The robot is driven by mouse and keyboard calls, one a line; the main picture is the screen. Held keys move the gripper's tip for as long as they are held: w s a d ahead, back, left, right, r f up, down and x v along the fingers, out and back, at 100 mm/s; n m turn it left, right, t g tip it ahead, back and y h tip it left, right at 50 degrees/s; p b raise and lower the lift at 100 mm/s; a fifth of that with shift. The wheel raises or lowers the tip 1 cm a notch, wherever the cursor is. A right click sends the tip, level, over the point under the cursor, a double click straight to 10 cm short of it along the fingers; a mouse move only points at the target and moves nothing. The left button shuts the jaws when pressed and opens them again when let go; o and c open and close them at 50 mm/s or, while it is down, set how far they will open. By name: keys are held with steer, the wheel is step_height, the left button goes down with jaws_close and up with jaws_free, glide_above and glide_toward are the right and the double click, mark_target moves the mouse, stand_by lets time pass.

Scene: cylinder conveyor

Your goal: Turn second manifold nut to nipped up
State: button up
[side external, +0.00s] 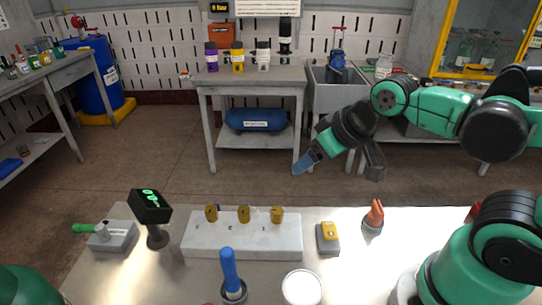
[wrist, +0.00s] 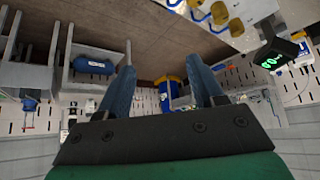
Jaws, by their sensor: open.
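The white manifold block (side external: 242,246) lies on the bench with three brass nuts in a row on top. The second, middle nut (side external: 243,214) stands between the left nut (side external: 211,213) and the right nut (side external: 277,215). My gripper (side external: 302,167) is in the air above and behind the right end of the block, apart from every nut. In the wrist view my gripper (wrist: 162,65) has its two blue fingers spread with nothing between them. Part of the block (wrist: 207,38) and its brass nuts show at the top edge there, partly cut off.
A black display with green digits (side external: 150,206) stands left of the block. A blue-handled tool (side external: 229,268) and a white round dish (side external: 302,288) are in front. A yellow-grey device (side external: 328,238) and an orange-topped holder (side external: 373,218) are to the right.

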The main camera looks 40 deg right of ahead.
steer(key=n, duration=0.1)
steer(key=n+g, duration=0.7)
steer(key=n, duration=0.3)
glide_above(244, 209)
steer(key=f, duration=0.3)
steer(key=shift+s+d+f, duration=0.15)
steer(key=shift+d+f, duration=0.05)
steer(key=shift+d, duration=0.15)
steer(key=shift+a+f+n, duration=0.35)
steer(key=shift+f+n, duration=0.1)
steer(key=shift+n, duration=0.05)
steer(key=shift+f, duration=2.75)
jaws_close()
